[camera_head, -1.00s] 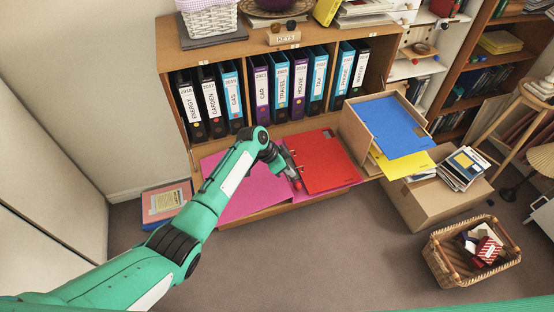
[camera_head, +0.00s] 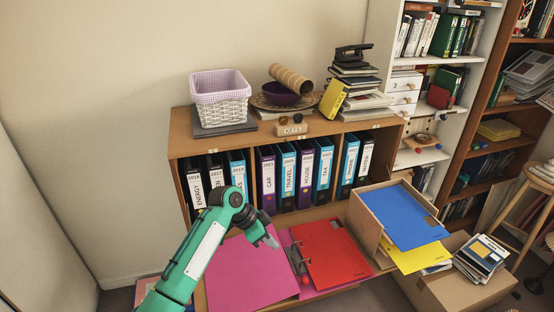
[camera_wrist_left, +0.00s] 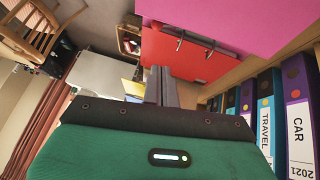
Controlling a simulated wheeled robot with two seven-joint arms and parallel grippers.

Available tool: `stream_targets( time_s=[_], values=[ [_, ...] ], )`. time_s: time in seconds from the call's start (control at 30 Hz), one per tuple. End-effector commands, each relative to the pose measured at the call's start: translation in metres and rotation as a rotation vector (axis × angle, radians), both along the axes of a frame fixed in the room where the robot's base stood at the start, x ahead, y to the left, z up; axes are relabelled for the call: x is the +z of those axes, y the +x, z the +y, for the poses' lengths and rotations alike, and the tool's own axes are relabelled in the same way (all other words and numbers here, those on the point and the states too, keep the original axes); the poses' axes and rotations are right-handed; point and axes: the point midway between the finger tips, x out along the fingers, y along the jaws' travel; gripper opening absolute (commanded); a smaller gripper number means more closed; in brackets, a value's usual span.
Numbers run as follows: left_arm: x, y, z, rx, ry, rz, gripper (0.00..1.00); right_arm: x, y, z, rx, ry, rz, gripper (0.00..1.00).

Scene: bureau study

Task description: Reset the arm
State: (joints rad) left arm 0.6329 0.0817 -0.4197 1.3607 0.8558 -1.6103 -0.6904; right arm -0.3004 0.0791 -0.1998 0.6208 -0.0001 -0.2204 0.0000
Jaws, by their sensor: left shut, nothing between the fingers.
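My left arm comes in from the lower left in the head view. Its gripper (camera_head: 268,238) is shut and empty, above the pink folder (camera_head: 243,270) on the bureau's lowered shelf. In the left wrist view the shut fingers (camera_wrist_left: 161,86) point away from the green wrist, with the red binder (camera_wrist_left: 185,55) beyond them. The open red binder (camera_head: 330,252) lies right of the gripper, apart from it in the head view. My right gripper is in neither view.
Upright binders (camera_head: 290,178) fill the cabinet behind the gripper. A cardboard box (camera_head: 370,232) with blue and yellow folders stands to the right. A white basket (camera_head: 220,103) and a purple bowl (camera_head: 283,94) sit on the cabinet top (camera_head: 190,146).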

Motion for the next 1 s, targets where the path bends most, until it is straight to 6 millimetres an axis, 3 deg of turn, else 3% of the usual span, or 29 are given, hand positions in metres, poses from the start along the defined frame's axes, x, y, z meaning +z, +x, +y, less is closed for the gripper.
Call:
stream_targets(
  time_s=[0.13,0.27,0.6,0.8,1.0],
  values=[
    [-0.012,-0.012,0.003,0.025,0.006,0.010,0.00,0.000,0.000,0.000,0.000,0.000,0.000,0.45],
    [-0.037,-0.041,0.011,0.094,0.026,0.027,0.00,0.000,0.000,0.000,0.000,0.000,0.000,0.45],
    [-0.092,-0.144,0.056,0.374,0.106,0.072,0.00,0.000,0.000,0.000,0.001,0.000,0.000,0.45],
    [-0.105,-0.208,0.092,0.560,0.163,0.090,0.00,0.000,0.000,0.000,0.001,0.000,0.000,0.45],
    [-0.103,-0.274,0.131,0.750,0.226,0.095,0.00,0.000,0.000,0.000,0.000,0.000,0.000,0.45]
  ],
)
